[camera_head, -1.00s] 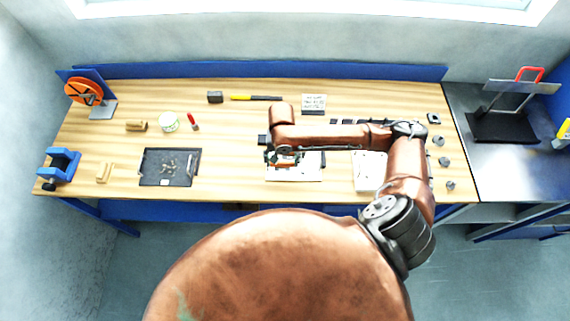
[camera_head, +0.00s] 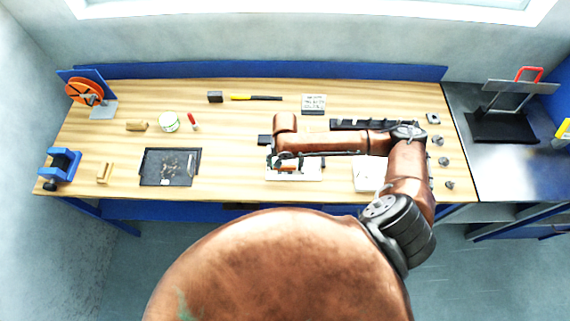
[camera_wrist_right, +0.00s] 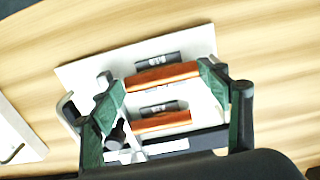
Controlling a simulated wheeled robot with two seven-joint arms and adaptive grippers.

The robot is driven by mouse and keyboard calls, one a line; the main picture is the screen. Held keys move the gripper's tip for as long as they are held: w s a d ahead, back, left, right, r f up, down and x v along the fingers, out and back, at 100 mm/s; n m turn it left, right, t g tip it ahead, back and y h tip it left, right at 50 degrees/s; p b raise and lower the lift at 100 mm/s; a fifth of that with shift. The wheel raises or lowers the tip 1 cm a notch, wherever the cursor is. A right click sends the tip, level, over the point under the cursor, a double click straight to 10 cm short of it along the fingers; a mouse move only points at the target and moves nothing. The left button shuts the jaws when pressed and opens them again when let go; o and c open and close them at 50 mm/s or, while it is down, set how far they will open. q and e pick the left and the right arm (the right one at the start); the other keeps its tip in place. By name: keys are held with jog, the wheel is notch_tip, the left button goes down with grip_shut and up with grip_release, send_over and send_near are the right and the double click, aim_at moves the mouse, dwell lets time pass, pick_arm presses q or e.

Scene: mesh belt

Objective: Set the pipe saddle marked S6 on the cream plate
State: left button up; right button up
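The cream plate (camera_head: 312,173) lies at the front middle of the bench; its pale surface also shows in the right wrist view (camera_wrist_right: 82,75). My right gripper (camera_wrist_right: 162,80) has a green-padded finger at each end of a copper-coloured pipe saddle (camera_wrist_right: 162,77) and appears shut on it, over the plate. Whether it touches the plate is unclear. A second copper-coloured piece (camera_wrist_right: 160,122) lies nearer the palm, clear of the pads. Each has a dark strip beside it with pale marks, which I cannot read surely. My left gripper is not in view.
A black tray (camera_head: 150,178) with small parts lies left of the plate. A white sheet or plate (camera_head: 365,174) lies to the right, partly behind my arm. A long black rack (camera_head: 345,124) is behind my forearm. Bare bench lies between tray and plate.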

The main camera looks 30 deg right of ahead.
aim_at(285, 166)
jog(key=shift+a, duration=0.1)
notch_tip(285, 166, up, 12)
jog(key=shift+r, duration=0.15)
dwell(0.5)
